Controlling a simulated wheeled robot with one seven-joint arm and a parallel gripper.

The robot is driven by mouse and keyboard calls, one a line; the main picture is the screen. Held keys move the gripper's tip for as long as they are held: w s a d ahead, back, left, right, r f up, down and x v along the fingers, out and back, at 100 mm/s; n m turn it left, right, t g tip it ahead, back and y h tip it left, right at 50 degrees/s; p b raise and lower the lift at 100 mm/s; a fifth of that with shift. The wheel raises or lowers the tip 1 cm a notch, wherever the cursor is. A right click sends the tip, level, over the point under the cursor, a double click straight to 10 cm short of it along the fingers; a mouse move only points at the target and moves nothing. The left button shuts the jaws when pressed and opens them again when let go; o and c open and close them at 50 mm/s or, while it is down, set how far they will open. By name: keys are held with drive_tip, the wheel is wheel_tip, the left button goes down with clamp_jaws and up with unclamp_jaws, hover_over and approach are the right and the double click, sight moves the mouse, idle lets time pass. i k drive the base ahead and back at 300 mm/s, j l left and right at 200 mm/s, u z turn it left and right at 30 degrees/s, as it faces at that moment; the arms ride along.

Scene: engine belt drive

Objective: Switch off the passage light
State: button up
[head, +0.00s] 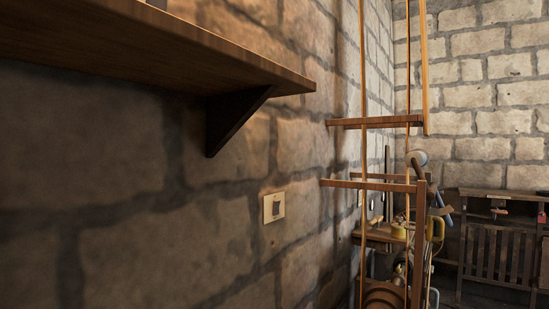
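A small light switch (274,207) with a pale square plate and a darker rocker in its middle is mounted on the stone wall, near the picture's centre in the head view. It sits below and to the right of a wooden shelf's bracket. Which way the rocker is tipped is too small to tell. No lamp shows in view, though warm light falls on the wall around the switch. My gripper is not in view.
A wooden shelf (150,50) on a dark bracket (232,118) juts out at upper left. A wooden rack (377,121) with thin uprights stands right of the switch, with tools around it. A dark slatted wooden piece (500,245) stands at the far right. The wall around the switch is bare.

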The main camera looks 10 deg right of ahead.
sight(276, 202)
drive_tip(key=i+l+u, duration=0.15)
drive_tip(key=i+l, duration=0.55)
drive_tip(key=i, duration=0.1)
